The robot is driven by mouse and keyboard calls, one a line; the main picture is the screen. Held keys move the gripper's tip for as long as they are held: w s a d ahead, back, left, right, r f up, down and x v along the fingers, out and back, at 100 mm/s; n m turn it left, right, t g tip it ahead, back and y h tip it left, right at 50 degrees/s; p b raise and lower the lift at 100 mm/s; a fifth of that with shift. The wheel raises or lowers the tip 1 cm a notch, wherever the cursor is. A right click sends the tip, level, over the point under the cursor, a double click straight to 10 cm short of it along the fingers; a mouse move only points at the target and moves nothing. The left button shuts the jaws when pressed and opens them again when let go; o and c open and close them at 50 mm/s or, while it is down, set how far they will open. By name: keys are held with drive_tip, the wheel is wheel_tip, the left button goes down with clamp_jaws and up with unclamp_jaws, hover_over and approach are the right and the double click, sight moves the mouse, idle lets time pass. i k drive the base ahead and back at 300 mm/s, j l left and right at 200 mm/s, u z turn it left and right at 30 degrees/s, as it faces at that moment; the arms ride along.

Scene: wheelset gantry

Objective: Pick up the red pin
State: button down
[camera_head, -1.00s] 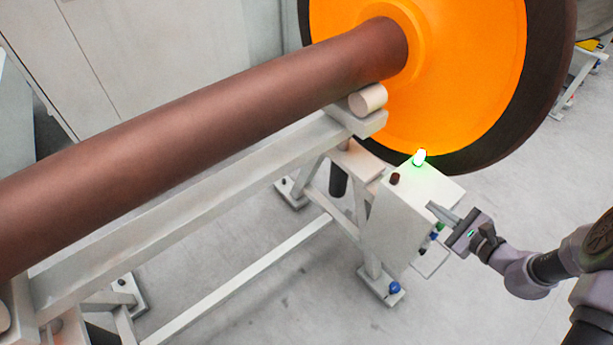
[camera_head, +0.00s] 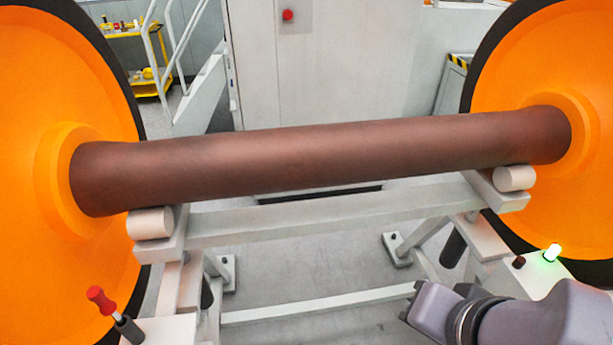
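The red pin (camera_head: 101,300) is at the lower left in the head view. How deep the shank sits in the sleeve I cannot tell. Part of my arm shows at the lower right, far from the pin. My gripper's fingers do not show in this view.
A brown axle (camera_head: 320,155) with orange wheels (camera_head: 30,150) lies across a pale stand (camera_head: 330,222) on rollers (camera_head: 151,223). A lit green lamp (camera_head: 552,252) and a dark knob (camera_head: 519,262) are at the right. A cabinet (camera_head: 350,60) stands behind.

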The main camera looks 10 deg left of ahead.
sight(95, 294)
drive_tip(key=j+u, duration=0.15)
drive_tip(key=u, duration=2)
drive_tip(key=j+z, duration=0.1)
drive_tip(key=z, duration=1.8)
drive_tip(key=u, duration=1.95)
